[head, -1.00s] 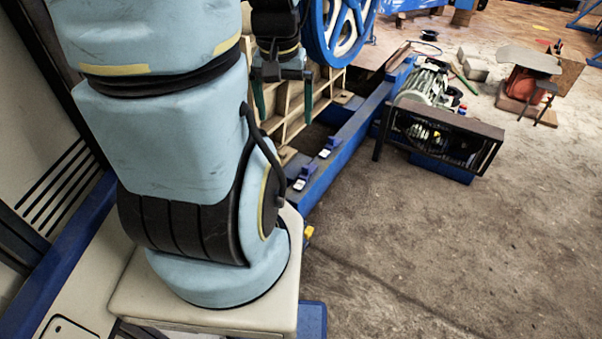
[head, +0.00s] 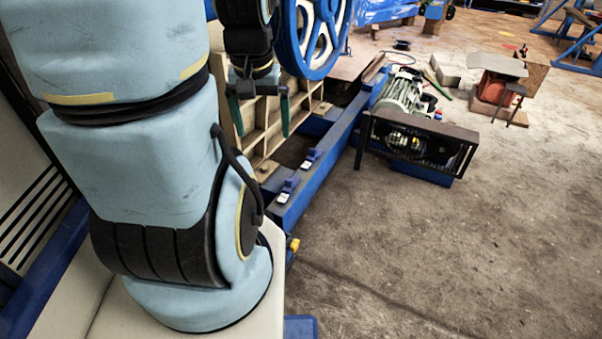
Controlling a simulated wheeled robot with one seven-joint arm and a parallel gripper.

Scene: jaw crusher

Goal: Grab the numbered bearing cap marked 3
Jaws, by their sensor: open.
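Two small blue blocks with white labels sit on the blue beam of the machine frame, in the middle of the head view: a nearer block (head: 287,189) and a farther block (head: 311,158). They may be bearing caps; their numbers are too small to read, so I cannot tell which is marked 3. My gripper (head: 262,123) is open, its two green fingers pointing down with nothing between them. In the picture it is above and left of both blocks, in front of the pale ribbed machine side, apart from them.
A blue spoked flywheel (head: 313,35) stands just right of my gripper's wrist. A motor (head: 402,95) and a dark guard frame (head: 420,138) are beyond the blue beam (head: 345,135). An orange object (head: 495,88) stands farther right. The brown floor (head: 450,260) at lower right is clear.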

